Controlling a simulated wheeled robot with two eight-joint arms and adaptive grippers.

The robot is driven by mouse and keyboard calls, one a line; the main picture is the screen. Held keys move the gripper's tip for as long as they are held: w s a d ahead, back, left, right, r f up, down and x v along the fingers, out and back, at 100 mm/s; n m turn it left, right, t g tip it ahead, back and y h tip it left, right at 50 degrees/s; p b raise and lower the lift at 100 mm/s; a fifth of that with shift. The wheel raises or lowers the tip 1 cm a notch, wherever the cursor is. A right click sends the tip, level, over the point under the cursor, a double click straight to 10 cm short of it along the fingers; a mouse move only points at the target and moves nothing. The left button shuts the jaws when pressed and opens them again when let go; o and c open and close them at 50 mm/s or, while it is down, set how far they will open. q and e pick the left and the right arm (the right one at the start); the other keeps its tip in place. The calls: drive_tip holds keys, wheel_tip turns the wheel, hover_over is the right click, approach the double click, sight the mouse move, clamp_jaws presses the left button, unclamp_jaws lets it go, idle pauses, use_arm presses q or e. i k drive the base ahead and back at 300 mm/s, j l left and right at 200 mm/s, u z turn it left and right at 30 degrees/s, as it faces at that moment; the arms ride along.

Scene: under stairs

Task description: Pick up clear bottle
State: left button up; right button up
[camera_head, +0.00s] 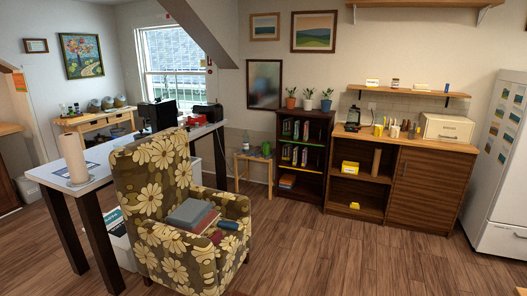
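A small upright shape that looks like a clear bottle (246,142) stands on the small wooden stool (252,158) left of the dark bookcase. It is too small and far away for me to be sure what it is. A green object (266,149) stands on the same stool, to the right of it. Neither of my grippers shows in this view.
A floral armchair (180,215) with books on its seat stands in front. A white table (100,178) with dark legs is to its left. A dark bookcase (302,160), a wooden cabinet (418,185) and a white fridge (500,175) line the back. Floor at front right is clear.

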sight(245, 136)
drive_tip(key=i+l+z, duration=0.25)
drive_tip(key=i, duration=0.2)
drive_tip(key=i+l+z, duration=0.25)
drive_tip(key=i, duration=0.8)
drive_tip(key=i+l+z, duration=0.25)
drive_tip(key=i, duration=0.75)
drive_tip(key=i+u, duration=0.2)
drive_tip(key=i, duration=0.9)
drive_tip(key=i+l+u, duration=0.15)
drive_tip(key=i, duration=0.95)
drive_tip(key=i+j+u, duration=0.1)
drive_tip(key=i+u, duration=0.6)
drive_tip(key=u, duration=0.15)
drive_tip(key=i+l+u, duration=0.2)
drive_tip(key=i+u, duration=0.25)
drive_tip(key=i+l+u, duration=0.25)
drive_tip(key=u, duration=0.15)
drive_tip(key=i+l+u, duration=0.65)
drive_tip(key=i+l, duration=0.15)
